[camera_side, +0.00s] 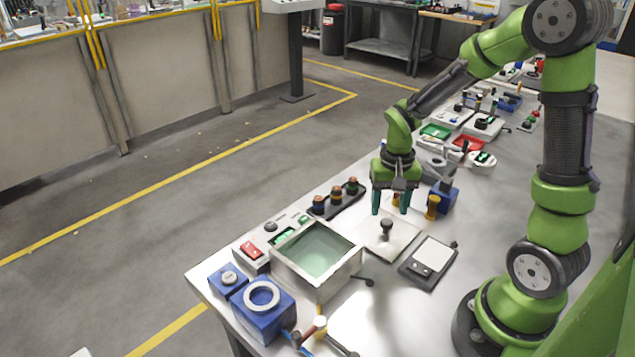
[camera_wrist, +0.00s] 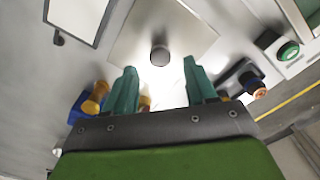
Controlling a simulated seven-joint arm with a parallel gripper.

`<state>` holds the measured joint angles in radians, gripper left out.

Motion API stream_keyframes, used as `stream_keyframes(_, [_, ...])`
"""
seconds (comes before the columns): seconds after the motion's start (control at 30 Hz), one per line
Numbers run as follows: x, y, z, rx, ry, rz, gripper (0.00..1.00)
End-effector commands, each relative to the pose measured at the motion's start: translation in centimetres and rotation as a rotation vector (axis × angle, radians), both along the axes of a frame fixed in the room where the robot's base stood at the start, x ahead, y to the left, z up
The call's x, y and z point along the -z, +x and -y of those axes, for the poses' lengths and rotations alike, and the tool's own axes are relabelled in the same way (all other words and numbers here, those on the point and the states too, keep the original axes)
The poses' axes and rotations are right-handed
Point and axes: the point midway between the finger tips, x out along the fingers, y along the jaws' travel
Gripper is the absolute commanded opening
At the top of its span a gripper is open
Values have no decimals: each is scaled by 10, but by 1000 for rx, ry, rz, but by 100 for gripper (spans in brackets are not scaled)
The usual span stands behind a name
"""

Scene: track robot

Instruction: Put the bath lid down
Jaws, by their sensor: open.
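The bath (camera_side: 316,252) is an open metal box with greenish liquid, standing near the table's front. The bath lid, a flat pale square plate (camera_side: 372,243) with a dark knob (camera_side: 386,228), appears to lie flat on the table just right of the bath. In the wrist view the lid (camera_wrist: 185,30) is ahead of the fingers, with its round knob (camera_wrist: 160,56) in line with the gap between them. My gripper (camera_side: 390,208) is open and empty, pointing down above the lid, apart from the knob. It also shows in the wrist view (camera_wrist: 160,74).
A scale (camera_side: 430,258) lies right of the lid. A rack with dark, orange-topped bottles (camera_side: 337,197) stands behind the bath, and a blue block (camera_side: 445,196) with a yellow-handled item (camera_side: 432,207) is behind right. Blue holders (camera_side: 264,308) and a red switch box (camera_side: 250,252) flank the bath.

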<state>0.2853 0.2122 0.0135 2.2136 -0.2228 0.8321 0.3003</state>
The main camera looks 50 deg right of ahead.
Motion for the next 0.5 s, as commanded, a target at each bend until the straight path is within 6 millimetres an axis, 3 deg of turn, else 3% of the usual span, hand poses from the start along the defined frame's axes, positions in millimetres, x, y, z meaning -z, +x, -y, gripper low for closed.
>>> stream_keyframes(0.2, [-46, 1, 0, 0, -1, 6, 56])
stream_keyframes(0.5, [-78, -2, -8, -23, 1, 37, 56])
